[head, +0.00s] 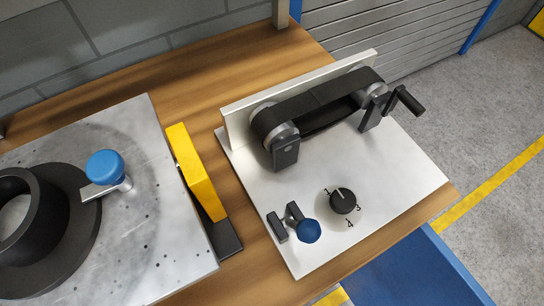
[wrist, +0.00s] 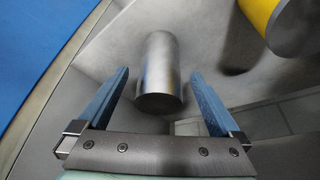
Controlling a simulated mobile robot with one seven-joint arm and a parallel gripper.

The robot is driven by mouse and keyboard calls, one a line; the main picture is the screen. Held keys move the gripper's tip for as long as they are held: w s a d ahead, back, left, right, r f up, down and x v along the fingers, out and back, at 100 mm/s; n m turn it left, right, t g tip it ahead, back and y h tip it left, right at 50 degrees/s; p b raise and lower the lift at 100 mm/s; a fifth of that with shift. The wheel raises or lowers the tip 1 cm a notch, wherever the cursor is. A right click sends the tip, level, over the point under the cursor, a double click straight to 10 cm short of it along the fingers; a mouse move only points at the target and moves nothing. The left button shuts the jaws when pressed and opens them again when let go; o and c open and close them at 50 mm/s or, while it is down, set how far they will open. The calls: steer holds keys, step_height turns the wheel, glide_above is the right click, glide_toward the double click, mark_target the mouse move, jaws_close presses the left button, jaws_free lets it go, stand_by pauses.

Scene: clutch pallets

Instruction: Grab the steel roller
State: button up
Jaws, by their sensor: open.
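The steel roller (wrist: 159,70) is a plain, shiny grey cylinder in the upper middle of the wrist view. It appears to stand on a grey surface, with its near end towards my gripper. My gripper (wrist: 160,74) is open, with one blue finger to the left of the roller and one to its right. A gap shows between the roller and each finger, so neither visibly touches it. Neither the roller nor my gripper can be made out in the head view.
The head view shows a wooden bench with a belt unit (head: 318,105), a dial (head: 343,201), a yellow block (head: 197,172) and a black flanged ring (head: 45,205) on a metal plate.

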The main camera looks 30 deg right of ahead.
steer(key=w+f, duration=0.1)
steer(key=w+d+f+b, duration=0.1)
steer(key=f, duration=0.1)
steer(key=w+d+f+b, duration=0.1)
steer(key=shift+d+f, duration=0.2)
steer(key=shift+f, duration=0.15)
steer(key=shift+r, duration=0.1)
jaws_close()
stand_by(0.3)
